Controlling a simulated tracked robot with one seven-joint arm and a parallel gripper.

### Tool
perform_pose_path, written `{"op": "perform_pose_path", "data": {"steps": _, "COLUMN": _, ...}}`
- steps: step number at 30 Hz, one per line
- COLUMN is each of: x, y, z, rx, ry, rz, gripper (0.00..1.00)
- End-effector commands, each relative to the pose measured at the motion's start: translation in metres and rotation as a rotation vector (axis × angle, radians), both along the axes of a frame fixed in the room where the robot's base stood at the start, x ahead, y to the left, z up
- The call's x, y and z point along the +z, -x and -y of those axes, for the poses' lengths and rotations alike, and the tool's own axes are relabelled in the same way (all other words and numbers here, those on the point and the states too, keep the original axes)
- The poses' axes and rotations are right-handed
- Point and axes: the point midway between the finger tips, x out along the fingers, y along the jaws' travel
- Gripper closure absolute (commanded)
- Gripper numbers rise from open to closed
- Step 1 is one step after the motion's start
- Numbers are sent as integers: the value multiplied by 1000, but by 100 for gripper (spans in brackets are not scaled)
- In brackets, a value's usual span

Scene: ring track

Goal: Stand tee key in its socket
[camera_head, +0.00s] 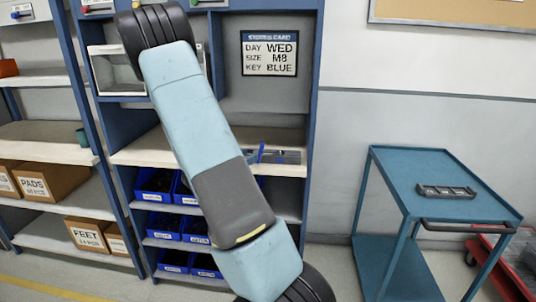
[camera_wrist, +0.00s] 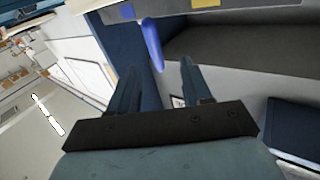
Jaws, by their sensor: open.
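A blue tee key (camera_head: 261,152) is at the shelf of the blue cabinet, beside a grey block (camera_head: 287,157). How it rests there is hard to tell. In the wrist view a blue rod (camera_wrist: 152,45), likely the key, shows just beyond the fingertips, below a grey face with a yellow square (camera_wrist: 127,12). My gripper (camera_wrist: 158,78) is open, with nothing between its fingers. In the head view my arm crosses in front of the cabinet and my gripper cannot be made out. I cannot identify the key's socket for certain.
The stores card (camera_head: 269,54) reads WED, M8, BLUE. Blue bins (camera_head: 157,184) fill the lower shelves. A teal trolley (camera_head: 410,178) at right carries a dark tray (camera_head: 446,192). A red cart (camera_head: 512,270) stands beside it. Shelving with cardboard boxes (camera_head: 52,181) is at left.

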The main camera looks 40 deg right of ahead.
Motion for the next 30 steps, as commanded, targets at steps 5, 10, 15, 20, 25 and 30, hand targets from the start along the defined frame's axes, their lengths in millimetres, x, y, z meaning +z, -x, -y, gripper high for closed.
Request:
{"op": "perform_pose_path", "data": {"steps": 5, "x": 0, "y": -2, "z": 29, "rx": -2, "ry": 0, "rz": 0, "gripper": 51}}
{"op": "perform_pose_path", "data": {"steps": 10, "x": 0, "y": -4, "z": 41, "rx": 0, "ry": 0, "rz": 0, "gripper": 51}}
{"op": "perform_pose_path", "data": {"steps": 15, "x": 1, "y": -4, "z": 47, "rx": 0, "ry": -1, "rz": 1, "gripper": 51}}
{"op": "perform_pose_path", "data": {"steps": 20, "x": 3, "y": -2, "z": 66, "rx": -2, "ry": -1, "rz": 1, "gripper": 51}}
{"op": "perform_pose_path", "data": {"steps": 25, "x": 4, "y": -4, "z": 88, "rx": -1, "ry": 0, "rz": 1, "gripper": 51}}
{"op": "perform_pose_path", "data": {"steps": 30, "x": 3, "y": -5, "z": 94, "rx": 1, "ry": -2, "rz": 0, "gripper": 51}}
